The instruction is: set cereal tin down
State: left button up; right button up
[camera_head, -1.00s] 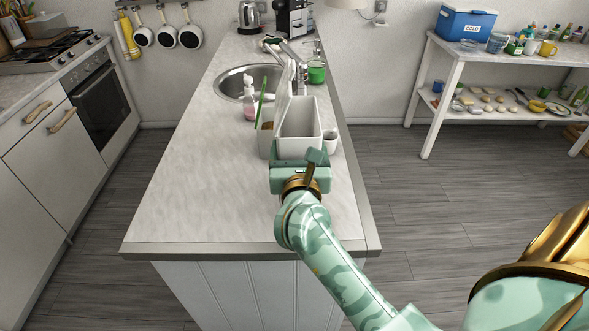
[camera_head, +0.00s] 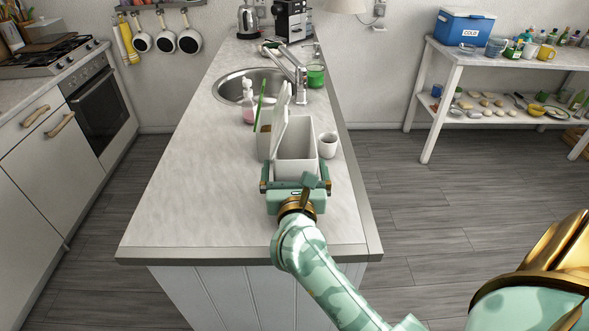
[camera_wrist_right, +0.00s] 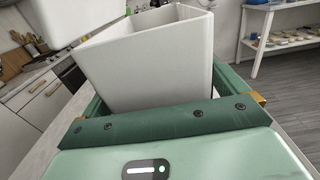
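The cereal tin appears to be the white, open-topped rectangular box (camera_head: 296,162) on the worktop, with a raised pale panel at its left that looks like a lid. In the right wrist view the tin (camera_wrist_right: 155,65) fills the middle, and its base is hidden behind the gripper body. My right gripper (camera_head: 295,180) is at the tin's near end, low by the worktop. Its fingers are spread wide on either side of the tin, with slight gaps visible; the wrist view shows them too (camera_wrist_right: 165,95). The tin looks upright on the worktop. My left gripper is out of view.
A white cup (camera_head: 328,145) stands close at the tin's right. A green stick (camera_head: 259,105), a pink-based bottle (camera_head: 248,108), the sink (camera_head: 228,86) and a green container (camera_head: 316,75) lie beyond. The worktop (camera_head: 190,200) is clear at left and front.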

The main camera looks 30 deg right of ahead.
jog(key=shift+s+r, duration=0.1)
jog(key=shift+r, duration=0.1)
jog(key=v, duration=1.2)
jog(key=shift+b, duration=0.4)
jog(key=shift+f, duration=0.1)
dwell(0.4)
